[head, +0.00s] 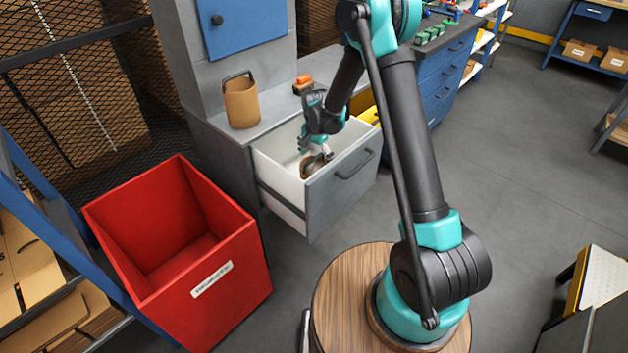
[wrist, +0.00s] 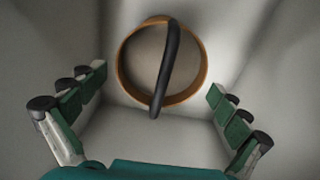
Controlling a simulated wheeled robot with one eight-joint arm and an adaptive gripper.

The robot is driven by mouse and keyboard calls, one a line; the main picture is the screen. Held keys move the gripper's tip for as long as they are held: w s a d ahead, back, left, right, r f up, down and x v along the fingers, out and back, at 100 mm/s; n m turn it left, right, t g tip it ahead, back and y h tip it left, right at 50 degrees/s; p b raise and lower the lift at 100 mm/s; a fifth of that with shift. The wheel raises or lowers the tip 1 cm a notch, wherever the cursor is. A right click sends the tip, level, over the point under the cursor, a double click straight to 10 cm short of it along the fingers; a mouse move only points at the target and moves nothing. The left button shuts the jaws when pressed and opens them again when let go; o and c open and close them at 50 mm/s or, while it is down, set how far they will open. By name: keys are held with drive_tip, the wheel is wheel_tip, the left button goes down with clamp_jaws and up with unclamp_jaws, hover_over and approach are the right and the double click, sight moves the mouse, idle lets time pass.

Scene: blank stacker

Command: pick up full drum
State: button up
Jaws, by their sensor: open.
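In the wrist view, a round, orange-brown drum (wrist: 204,75) with a dark bar-like handle (wrist: 168,70) across its top is inside a pale drawer. The fingers of my gripper (wrist: 150,122) are spread wide on either side, nearer the camera than the drum and apart from it. In the head view, my gripper (head: 314,152) reaches down into the open drawer (head: 345,180), above a small brown drum (head: 311,168) that it partly hides. A second tan drum (head: 241,104) with a dark handle stands upright on the grey counter.
A large red open bin (head: 215,285) with a white label stands left of the drawer and looks empty. Small orange-brown items (head: 302,84) lie on the counter. The drawer walls closely surround my gripper. Floor is open to the right.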

sight(314, 170)
drive_tip(key=shift+s+a+f, duration=0.1)
drive_tip(key=shift+a+f, duration=0.05)
drive_tip(key=shift+f, duration=2.8)
drive_tip(key=c, duration=1.4)
